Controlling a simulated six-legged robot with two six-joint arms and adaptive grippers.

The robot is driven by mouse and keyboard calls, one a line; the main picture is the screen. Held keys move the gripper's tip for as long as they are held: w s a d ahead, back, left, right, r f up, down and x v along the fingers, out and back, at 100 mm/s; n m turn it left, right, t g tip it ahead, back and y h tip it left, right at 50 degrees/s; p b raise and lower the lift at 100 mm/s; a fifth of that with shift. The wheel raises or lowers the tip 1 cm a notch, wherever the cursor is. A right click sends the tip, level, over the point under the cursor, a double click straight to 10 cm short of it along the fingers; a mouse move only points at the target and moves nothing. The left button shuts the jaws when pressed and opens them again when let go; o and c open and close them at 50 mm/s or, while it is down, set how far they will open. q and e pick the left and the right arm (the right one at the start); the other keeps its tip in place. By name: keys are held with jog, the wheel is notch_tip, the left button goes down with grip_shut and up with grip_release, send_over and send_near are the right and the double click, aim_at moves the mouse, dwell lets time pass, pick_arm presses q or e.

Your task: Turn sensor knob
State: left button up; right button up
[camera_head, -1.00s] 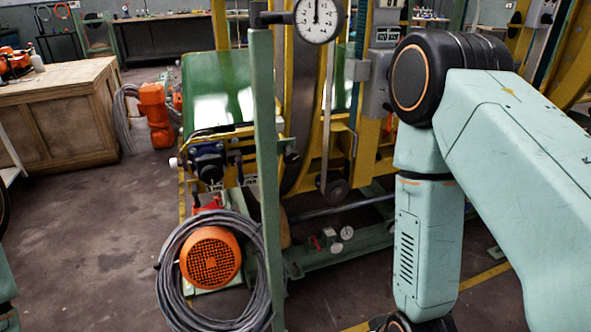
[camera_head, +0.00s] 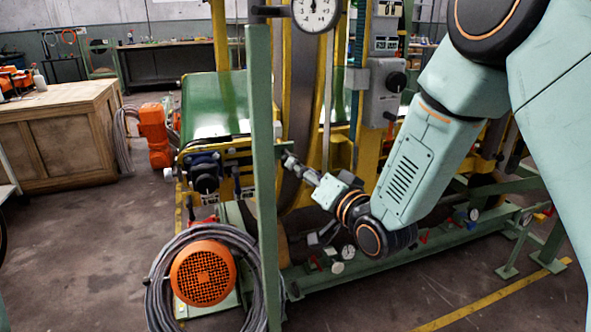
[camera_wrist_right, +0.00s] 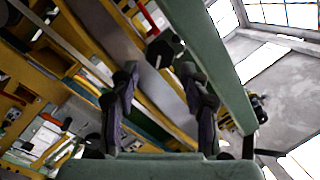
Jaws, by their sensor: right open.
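A dark knob (camera_wrist_right: 165,48), which looks like the sensor knob, shows in the right wrist view beside the upright green post (camera_wrist_right: 212,60). My right gripper (camera_wrist_right: 157,78) is open, with one dark finger on each side below the knob in that picture. The knob lies ahead of the gap, and I see no contact. In the head view my right gripper (camera_head: 298,167) points up and left, its tips close to the right side of the green post (camera_head: 262,190). The knob is too small and crowded there to make out clearly. My left gripper is out of view.
A round dial gauge (camera_head: 316,10) sits at the top of the post. An orange motor (camera_head: 203,273) with coiled grey cable stands left of the post. The yellow machine frame and a grey switch box (camera_head: 385,97) stand behind. Open floor lies at the lower right.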

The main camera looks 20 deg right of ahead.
jog(key=shift+b+x, duration=0.45)
jog(key=shift+x, duration=1.6)
jog(key=c, duration=0.9)
jog(key=shift+d+f+m+t+y+p, duration=0.15)
jog(key=shift+m+t+y, duration=0.3)
jog(key=shift+m, duration=1)
jog(key=shift+a+f+m+t+y+p, duration=0.15)
jog(key=shift+m+y, duration=0.4)
jog(key=shift+m, duration=0.85)
jog(key=shift+d+f+m+t+y+p, duration=0.2)
jog(key=shift+m+t+y, duration=0.25)
jog(key=shift+m, duration=1)
